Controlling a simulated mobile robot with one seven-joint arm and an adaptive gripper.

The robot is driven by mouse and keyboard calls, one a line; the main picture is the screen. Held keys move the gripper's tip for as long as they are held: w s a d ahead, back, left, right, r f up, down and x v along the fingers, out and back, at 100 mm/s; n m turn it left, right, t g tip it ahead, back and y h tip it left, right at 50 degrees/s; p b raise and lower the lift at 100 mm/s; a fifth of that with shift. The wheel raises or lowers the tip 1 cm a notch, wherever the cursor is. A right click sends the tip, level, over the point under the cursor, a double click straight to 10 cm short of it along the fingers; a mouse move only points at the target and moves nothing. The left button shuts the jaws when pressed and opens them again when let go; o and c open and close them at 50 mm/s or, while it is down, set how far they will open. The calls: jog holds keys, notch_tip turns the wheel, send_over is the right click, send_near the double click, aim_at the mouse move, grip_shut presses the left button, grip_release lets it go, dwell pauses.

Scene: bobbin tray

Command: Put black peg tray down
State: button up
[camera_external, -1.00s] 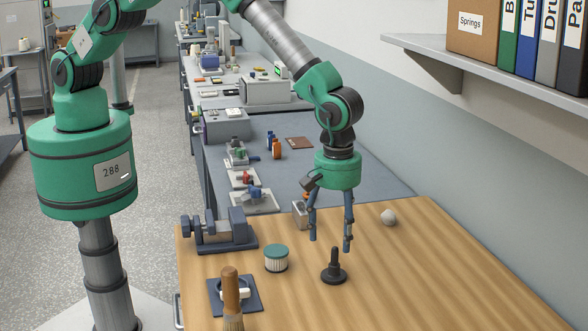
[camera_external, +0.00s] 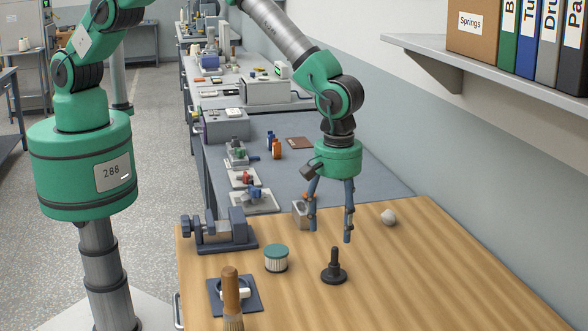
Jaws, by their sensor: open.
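The black peg tray (camera_external: 334,274) stands upright on the wooden table, a round black base with a post rising from its middle. My gripper (camera_external: 330,236) is open and empty above the table. Its fingers point down, above and apart from the tray, and look to be a little behind it. Nothing is between the fingers except the table seen through them.
A green-lidded jar (camera_external: 276,259) stands left of the tray. A blue-grey vise (camera_external: 220,233) is at the left edge. A brush (camera_external: 231,296) stands in front of a dark square plate (camera_external: 250,301). A white lump (camera_external: 388,217) lies at back right. The table's right front is clear.

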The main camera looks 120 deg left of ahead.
jog(key=s+r+m+t, duration=0.1)
jog(key=s+r+m, duration=0.2)
jog(key=s+r, duration=0.65)
jog(key=s+d+r+m+t, duration=0.1)
jog(key=s+r+m, duration=0.3)
jog(key=r, duration=1)
jog(key=s+r+m+t, duration=0.1)
jog(key=s+r+m, duration=0.2)
jog(key=s+r, duration=0.6)
jog(key=s+r+m+t, duration=0.1)
jog(key=s+r+m, duration=0.2)
jog(key=s, duration=0.8)
jog(key=s+r+m, duration=0.3)
jog(key=s+m, duration=0.2)
jog(key=s, duration=0.6)
jog(key=s+r+m+t, duration=0.1)
jog(key=s+r+m, duration=0.2)
jog(key=s, duration=0.8)
jog(key=shift+d+r+m+t, duration=0.15)
jog(key=shift+d+m+t, duration=0.25)
jog(key=shift+m, duration=0.5)
